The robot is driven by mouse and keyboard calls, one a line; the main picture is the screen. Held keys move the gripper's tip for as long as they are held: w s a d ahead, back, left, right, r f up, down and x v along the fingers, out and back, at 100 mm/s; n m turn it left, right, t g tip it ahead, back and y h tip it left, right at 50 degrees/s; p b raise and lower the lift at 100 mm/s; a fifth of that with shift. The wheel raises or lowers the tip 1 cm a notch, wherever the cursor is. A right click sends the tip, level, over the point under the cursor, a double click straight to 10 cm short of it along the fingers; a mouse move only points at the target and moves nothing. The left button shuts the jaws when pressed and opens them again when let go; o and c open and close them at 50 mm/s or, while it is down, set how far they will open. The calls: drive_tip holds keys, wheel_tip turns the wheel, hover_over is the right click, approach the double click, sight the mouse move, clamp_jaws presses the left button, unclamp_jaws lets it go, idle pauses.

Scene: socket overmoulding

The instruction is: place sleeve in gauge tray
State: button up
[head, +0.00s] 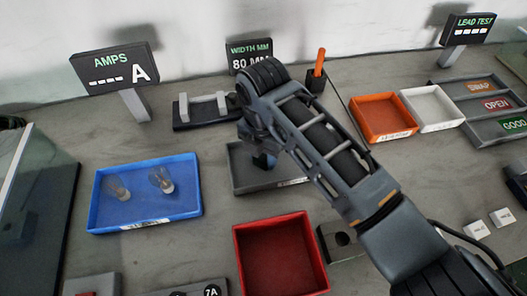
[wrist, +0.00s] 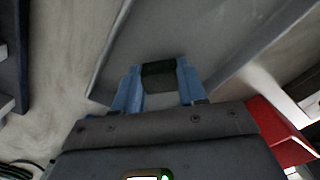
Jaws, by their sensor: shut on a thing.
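My gripper (wrist: 158,75) points down over the grey tray (wrist: 225,45), its blue fingers shut on a short dark piece, which looks like the sleeve (wrist: 158,67). In the head view the gripper (head: 264,161) is at the grey tray (head: 243,182), mostly hidden behind my arm. The sleeve cannot be made out there. I cannot tell whether the sleeve touches the tray floor. The visible part of the tray floor looks bare. The tray's label is too small to read.
A dark gauge fixture (head: 206,122) stands behind the tray under the width display (head: 249,56), reading 80 MM. A blue tray (head: 130,221) with two clear bulb-like parts is left. A red box (head: 240,262) is in front. Orange (head: 384,138) and white (head: 432,125) trays are right.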

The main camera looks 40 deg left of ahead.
sight(264, 156)
drive_tip(key=shift+f, duration=0.15)
drive_tip(key=o, duration=1.1)
wheel_tip(264, 156, up, 12)
drive_tip(key=b, duration=0.1)
drive_tip(key=shift+r, duration=0.2)
